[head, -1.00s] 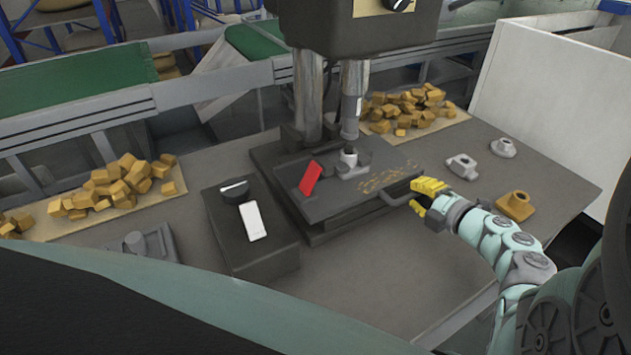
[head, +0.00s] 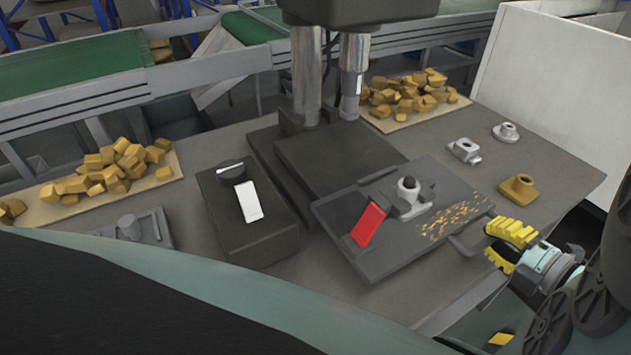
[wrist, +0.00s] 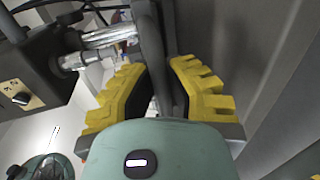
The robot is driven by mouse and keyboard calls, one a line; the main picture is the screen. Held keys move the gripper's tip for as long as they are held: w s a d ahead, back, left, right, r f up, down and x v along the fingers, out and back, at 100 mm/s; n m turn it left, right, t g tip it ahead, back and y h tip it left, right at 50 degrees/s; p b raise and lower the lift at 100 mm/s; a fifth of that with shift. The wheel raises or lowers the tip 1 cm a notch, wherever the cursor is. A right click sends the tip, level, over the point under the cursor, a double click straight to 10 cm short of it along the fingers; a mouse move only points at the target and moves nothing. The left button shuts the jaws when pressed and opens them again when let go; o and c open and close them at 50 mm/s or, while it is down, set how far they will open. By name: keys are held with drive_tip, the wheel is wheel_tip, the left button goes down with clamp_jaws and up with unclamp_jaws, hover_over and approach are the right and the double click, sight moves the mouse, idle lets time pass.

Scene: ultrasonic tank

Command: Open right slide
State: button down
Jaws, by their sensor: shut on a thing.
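The slide (head: 376,258) is a dark flat plate, pulled out from its base (head: 318,160) under the press toward the front right. It carries a red lever (head: 369,224), a grey clamp with a part (head: 408,198) and scattered brass chips (head: 457,219). A dark handle (head: 466,243) sits at its right edge. My gripper (head: 506,243), with yellow ridged fingers, is at this handle. In the wrist view, the two yellow fingers (wrist: 160,90) are shut around a dark bar (wrist: 152,50), which is the handle. The fingers partly hide the handle in the head view.
A control box (head: 248,238) with a knob and white switch stands left of the slide. Several loose parts, including a brass one (head: 517,188), lie at the right. Brass block piles (head: 412,92) lie on mats behind. A white panel (head: 548,95) stands at the back right.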

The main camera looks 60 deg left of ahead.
drive_tip(key=shift+d, duration=0.4)
drive_tip(key=c, duration=1)
unclamp_jaws()
drive_tip(key=v, duration=1.2)
